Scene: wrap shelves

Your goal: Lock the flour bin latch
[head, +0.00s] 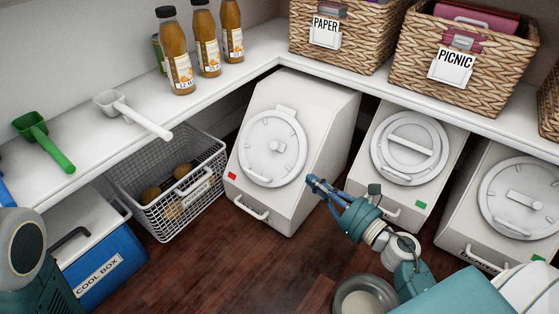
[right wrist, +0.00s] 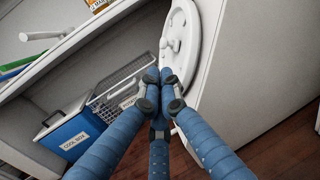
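Three white bins stand under the shelf. The left bin (head: 305,110) has a round lid (head: 268,150) with a small central knob (head: 272,146) and a red marker (head: 232,176). No flour label is readable, so I cannot tell from lettering which bin is the flour bin. My right gripper (head: 312,183) is in front of the left bin, near its right front edge. In the right wrist view, my right gripper (right wrist: 160,75) has its fingertips together with nothing visible between them. The left bin's lid (right wrist: 180,35) is just beyond them. My left gripper is out of view.
The middle bin (head: 447,150) and right bin (head: 470,215) carry green markers. A wire basket (head: 165,225) and blue cool box (head: 105,275) stand left. Bottles (head: 207,40), scoops and wicker baskets (head: 470,60) are on the shelf above. A round bowl (head: 338,300) is below my right arm.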

